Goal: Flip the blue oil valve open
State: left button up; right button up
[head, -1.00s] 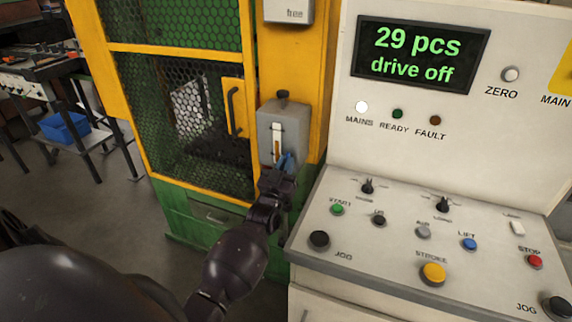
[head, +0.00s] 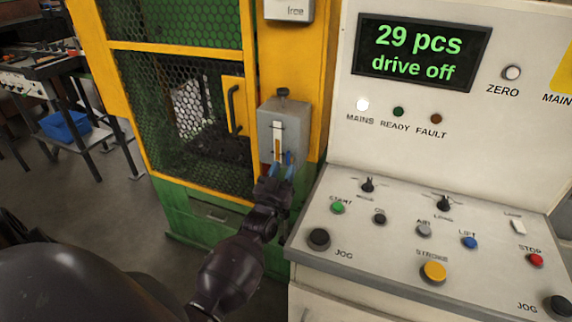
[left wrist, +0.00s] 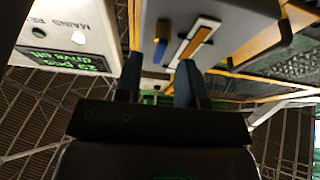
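The blue oil valve (left wrist: 161,42) shows in the left wrist view as a short blue lever on the underside or face of a grey box (left wrist: 232,14), beside a long sight glass (left wrist: 196,40). In the head view the grey box (head: 292,122) hangs on the yellow frame; the lever is small and partly hidden by my gripper. My left gripper (head: 282,172) is just below the box. Its two fingers stand apart, and in the left wrist view the open gap (left wrist: 158,78) is empty, with the lever beyond the fingertips. My right gripper is not in view.
The control desk (head: 400,270) with buttons and knobs stands close on the right, under a display (head: 420,54) reading "29 pcs drive off". A yellow-framed mesh guard (head: 185,115) is on the left. Open floor lies at the lower left.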

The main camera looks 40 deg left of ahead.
pick_arm(q)
jog(key=v, duration=0.8)
jog(key=shift+b, duration=0.3)
jog(key=s+d+f+m+g+h, duration=0.2)
jog(key=s+d+f+g, duration=0.2)
jog(key=s+f, duration=0.4)
jog(key=s+d+f+m+g+h, duration=0.2)
jog(key=s+d+f+g, duration=0.3)
jog(key=s, duration=0.6)
notch_tip(320, 180, down, 3)
jog(key=shift+s+d+r+g+h, duration=0.1)
jog(key=shift+s+d+g+h, duration=0.15)
jog(key=shift+g+h, duration=0.35)
